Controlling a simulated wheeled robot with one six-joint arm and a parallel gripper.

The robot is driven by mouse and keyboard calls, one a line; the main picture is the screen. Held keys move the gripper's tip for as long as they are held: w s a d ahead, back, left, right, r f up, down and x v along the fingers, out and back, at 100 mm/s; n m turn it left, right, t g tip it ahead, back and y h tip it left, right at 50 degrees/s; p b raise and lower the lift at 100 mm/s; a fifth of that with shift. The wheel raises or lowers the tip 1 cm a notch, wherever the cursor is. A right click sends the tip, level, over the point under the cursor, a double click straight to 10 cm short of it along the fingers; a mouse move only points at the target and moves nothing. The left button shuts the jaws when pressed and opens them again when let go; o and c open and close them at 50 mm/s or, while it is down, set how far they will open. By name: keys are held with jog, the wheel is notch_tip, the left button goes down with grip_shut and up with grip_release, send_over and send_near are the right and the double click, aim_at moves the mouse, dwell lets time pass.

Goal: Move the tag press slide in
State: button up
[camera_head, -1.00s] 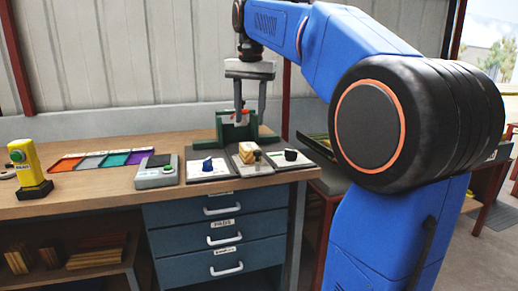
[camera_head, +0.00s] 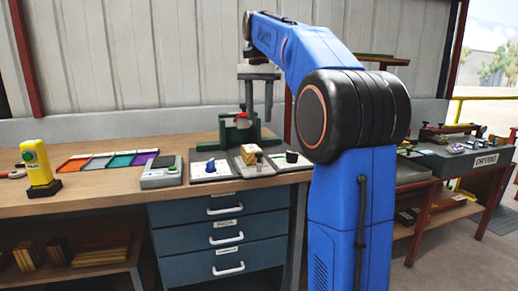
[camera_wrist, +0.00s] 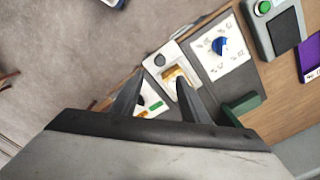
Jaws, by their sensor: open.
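The green tag press (camera_head: 238,136) stands at the back right of the wooden bench, with a red part near its top. In front of it lies a light block (camera_head: 246,157), apparently the slide, with a tan piece and a small knob. It also shows in the wrist view (camera_wrist: 165,62), between and beyond my fingers. My gripper (camera_head: 259,110) is open and empty, fingers pointing down, above and behind the press in the head view. In the wrist view my gripper (camera_wrist: 159,86) shows its two fingers apart. The green press (camera_wrist: 242,107) is partly cut off by the gripper body there.
A plate with a blue knob (camera_head: 210,165) and one with a black knob (camera_head: 291,156) flank the light block. A grey device (camera_head: 160,174), coloured trays (camera_head: 112,160) and a yellow post (camera_head: 38,165) stand left. Blue drawers (camera_head: 226,238) are below.

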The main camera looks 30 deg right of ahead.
aim_at(259, 153)
notch_tip(259, 153, down, 12)
jog(key=shift+f, duration=0.15)
dwell(0.3)
jog(key=shift+c, duration=0.2)
grip_shut()
